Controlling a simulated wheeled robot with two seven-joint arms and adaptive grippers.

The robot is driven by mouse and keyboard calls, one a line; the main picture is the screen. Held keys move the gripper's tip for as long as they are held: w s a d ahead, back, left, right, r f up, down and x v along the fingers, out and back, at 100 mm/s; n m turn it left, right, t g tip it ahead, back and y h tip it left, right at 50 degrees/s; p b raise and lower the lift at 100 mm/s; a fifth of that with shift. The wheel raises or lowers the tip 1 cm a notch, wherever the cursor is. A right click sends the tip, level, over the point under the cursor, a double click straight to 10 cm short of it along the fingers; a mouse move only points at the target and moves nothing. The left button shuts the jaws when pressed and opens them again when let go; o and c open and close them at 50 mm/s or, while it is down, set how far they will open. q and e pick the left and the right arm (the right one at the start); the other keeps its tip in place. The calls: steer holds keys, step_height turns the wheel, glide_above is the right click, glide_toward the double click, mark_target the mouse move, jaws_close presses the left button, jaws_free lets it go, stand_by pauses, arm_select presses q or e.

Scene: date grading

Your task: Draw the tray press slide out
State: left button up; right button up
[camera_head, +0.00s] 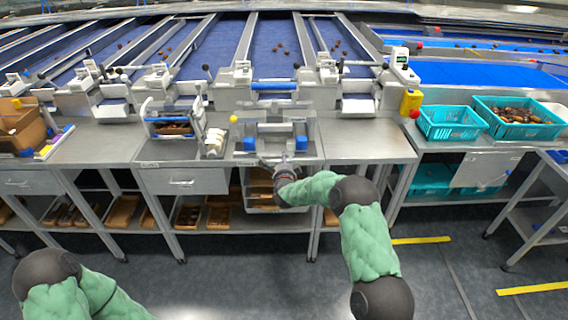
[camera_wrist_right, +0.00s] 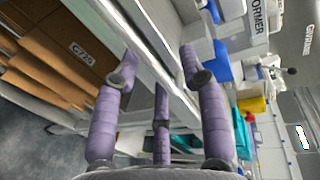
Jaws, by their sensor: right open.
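The tray press (camera_head: 283,128), a clear-sided machine with blue blocks, stands at the front of the middle bench. In the right wrist view a blue block (camera_wrist_right: 222,62) and a white panel lettered "FORMER" show sideways. My right gripper (camera_head: 268,163) is at the bench's front edge, just in front of the press, and hides part of its front. In the right wrist view its purple padded fingers (camera_wrist_right: 158,68) are spread, with a pale metal edge running beyond and between them. I cannot tell whether they touch it, or which part is the slide. My left gripper is out of view.
Brown cartons (camera_wrist_right: 60,55) stand under the bench edge, close to my right fingers. A small press-like unit (camera_head: 172,120) and white rollers (camera_head: 215,142) are left of the press. The floor in front is clear.

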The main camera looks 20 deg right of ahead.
jaws_close()
steer(key=shift+s, duration=0.1)
steer(key=f+b+v, duration=0.1)
steer(key=f+v, duration=0.1)
steer(key=v, duration=0.8)
steer(key=f+b+v, duration=0.1)
steer(key=f+v, duration=0.1)
steer(key=v, duration=0.8)
steer(key=shift+s+a, duration=0.25)
steer(key=shift+s, duration=0.35)
steer(key=shift+f, duration=0.15)
jaws_free()
